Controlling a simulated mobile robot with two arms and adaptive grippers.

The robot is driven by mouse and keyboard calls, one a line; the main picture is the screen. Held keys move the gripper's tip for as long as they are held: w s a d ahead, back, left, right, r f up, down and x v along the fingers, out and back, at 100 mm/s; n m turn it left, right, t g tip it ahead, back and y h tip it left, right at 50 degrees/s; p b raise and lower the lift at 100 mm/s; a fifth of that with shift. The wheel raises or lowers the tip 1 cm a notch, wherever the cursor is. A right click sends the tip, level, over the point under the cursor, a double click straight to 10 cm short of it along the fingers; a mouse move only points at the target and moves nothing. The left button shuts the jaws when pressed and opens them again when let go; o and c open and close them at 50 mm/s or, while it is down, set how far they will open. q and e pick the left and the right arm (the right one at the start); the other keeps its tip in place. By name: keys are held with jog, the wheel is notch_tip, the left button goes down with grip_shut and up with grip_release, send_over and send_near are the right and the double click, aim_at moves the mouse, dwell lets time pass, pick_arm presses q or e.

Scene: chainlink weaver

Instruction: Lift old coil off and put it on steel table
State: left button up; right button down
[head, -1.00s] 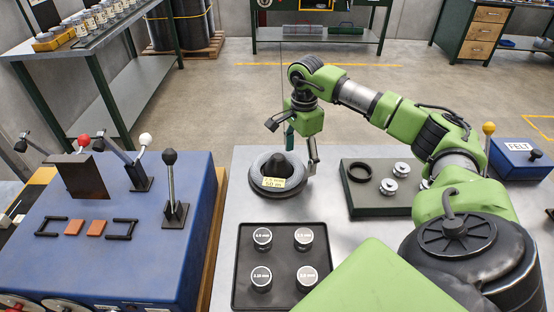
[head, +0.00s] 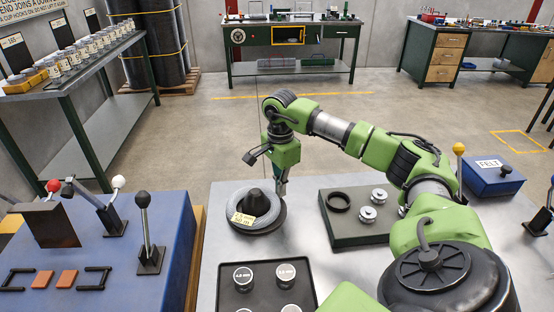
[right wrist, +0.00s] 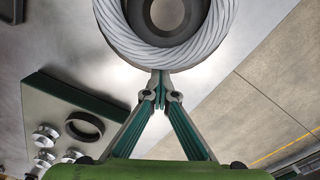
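The old coil (head: 266,203) is a ring of grey wire with a yellowish tag (head: 242,218) at its left front. It lies around a black cone (head: 254,199) on a round dark base (head: 269,229), and looks slightly raised or tilted from it. My right gripper (head: 282,186) is at the coil's right edge. In the right wrist view, the fingertips (right wrist: 160,92) are nearly together at the rim of the coil (right wrist: 118,38); the rim partly hides the grip. The steel tabletop (head: 302,232) surrounds the base. My left gripper is out of view.
A black tray (head: 229,299) with labelled cylinders is in front. A dark green block (head: 348,232) with a black ring and metal spools stands right, and a blue FELT box (head: 491,180) farther right. A blue lever machine (head: 178,225) is at left.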

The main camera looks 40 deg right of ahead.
jog(key=shift+w+a+r, duration=0.3)
jog(key=shift+a+r, duration=0.15)
jog(key=shift+r, duration=0.05)
notch_tip(320, 180, up, 2)
jog(key=shift+s+r+b, duration=0.15)
jog(key=shift+b, duration=0.45)
jog(key=s+a+r+b, duration=0.2)
jog(key=s+a+r, duration=0.3)
jog(key=s+r, duration=0.4)
jog(key=shift+s+a+r+b, duration=0.15)
jog(key=shift+s+r+b, duration=0.2)
jog(key=shift+s, duration=1.65)
jog(key=shift+f, duration=0.1)
jog(key=c, duration=0.6)
grip_release()
